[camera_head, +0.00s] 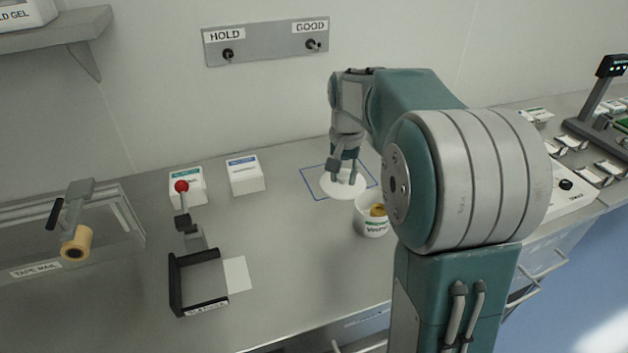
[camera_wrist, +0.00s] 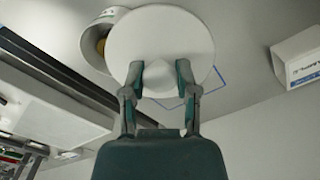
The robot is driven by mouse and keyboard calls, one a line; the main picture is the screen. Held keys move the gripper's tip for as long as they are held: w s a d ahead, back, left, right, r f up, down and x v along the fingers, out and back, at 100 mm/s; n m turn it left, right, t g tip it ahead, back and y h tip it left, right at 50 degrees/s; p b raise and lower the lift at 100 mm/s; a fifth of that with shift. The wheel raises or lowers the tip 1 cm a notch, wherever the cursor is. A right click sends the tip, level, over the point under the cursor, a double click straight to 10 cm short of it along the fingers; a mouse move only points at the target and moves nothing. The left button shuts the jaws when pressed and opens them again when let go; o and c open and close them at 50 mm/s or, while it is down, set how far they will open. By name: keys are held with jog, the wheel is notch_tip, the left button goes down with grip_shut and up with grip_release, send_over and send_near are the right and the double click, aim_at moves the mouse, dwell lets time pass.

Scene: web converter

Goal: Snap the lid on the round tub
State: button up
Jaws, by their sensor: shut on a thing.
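The white round lid (camera_head: 337,187) is near the blue outlined square on the bench in the head view. It fills the upper middle of the wrist view (camera_wrist: 160,42). My gripper (camera_head: 343,180) is shut on the raised knob in the middle of the lid; both fingers also show in the wrist view (camera_wrist: 160,76). The white round tub (camera_head: 370,226) stands on the bench in front and to the right of the lid, partly hidden by my arm. It has no lid on it, and something yellow-brown shows inside. In the wrist view the tub (camera_wrist: 92,55) is partly covered by the lid.
Two small white boxes (camera_head: 246,176) stand behind and left of the lid. A black clamp fixture (camera_head: 177,285) with a red-knobbed lever (camera_head: 182,187) is at the left front. A tape roll (camera_head: 76,243) is farther left.

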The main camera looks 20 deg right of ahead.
jog(key=s+d+m, duration=0.2)
jog(key=d+m, duration=0.1)
jog(key=d, duration=0.5)
jog(key=shift+w+f, duration=0.1)
jog(key=shift+f, duration=2.75)
jog(key=o, duration=1)
jog(key=shift+o, duration=1.4)
